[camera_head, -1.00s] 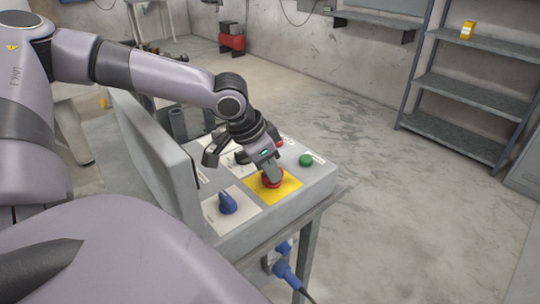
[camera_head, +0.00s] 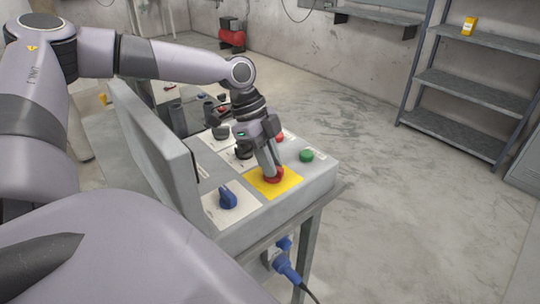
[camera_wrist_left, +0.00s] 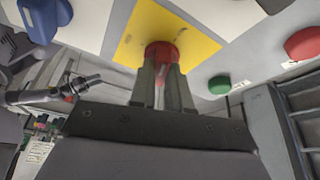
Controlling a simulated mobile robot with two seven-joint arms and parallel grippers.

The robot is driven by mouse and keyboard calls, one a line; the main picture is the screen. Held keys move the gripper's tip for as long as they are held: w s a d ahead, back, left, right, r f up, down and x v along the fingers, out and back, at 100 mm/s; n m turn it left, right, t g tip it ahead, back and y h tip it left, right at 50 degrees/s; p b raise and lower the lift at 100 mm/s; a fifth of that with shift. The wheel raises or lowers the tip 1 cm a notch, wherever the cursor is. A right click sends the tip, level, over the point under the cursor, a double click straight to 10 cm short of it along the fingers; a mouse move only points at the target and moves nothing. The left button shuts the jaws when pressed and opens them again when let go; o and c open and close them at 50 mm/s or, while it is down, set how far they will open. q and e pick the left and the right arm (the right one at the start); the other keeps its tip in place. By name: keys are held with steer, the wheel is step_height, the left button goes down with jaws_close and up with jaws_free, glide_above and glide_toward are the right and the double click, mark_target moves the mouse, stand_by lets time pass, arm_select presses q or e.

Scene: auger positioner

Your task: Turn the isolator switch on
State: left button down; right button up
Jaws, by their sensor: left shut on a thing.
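A red knob (camera_head: 274,174) stands on a yellow plate (camera_head: 262,187) on the grey sloped control panel. It is the likely isolator switch, though its label is not readable. My left gripper (camera_head: 270,167) is shut on the red knob from above. In the left wrist view the two fingers (camera_wrist_left: 160,88) close on the red knob (camera_wrist_left: 162,52) against the yellow plate (camera_wrist_left: 190,45). The fingers hide part of the knob, so its on or off position cannot be read. My right gripper is not clearly in view.
A blue knob (camera_head: 228,198) is on a white plate at the near left. A green button (camera_head: 306,155) and a red button (camera_head: 280,137) are to the right and behind. Black knobs sit behind the gripper. A grey upright panel (camera_head: 160,150) borders the left side.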

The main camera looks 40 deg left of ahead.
arm_select(q)
steer(key=shift+w+m+g+b, duration=0.1)
steer(key=shift+m+g+b, duration=0.75)
steer(key=shift+m, duration=1.15)
steer(key=c, duration=1.1)
jaws_free()
steer(key=shift+v, duration=3.55)
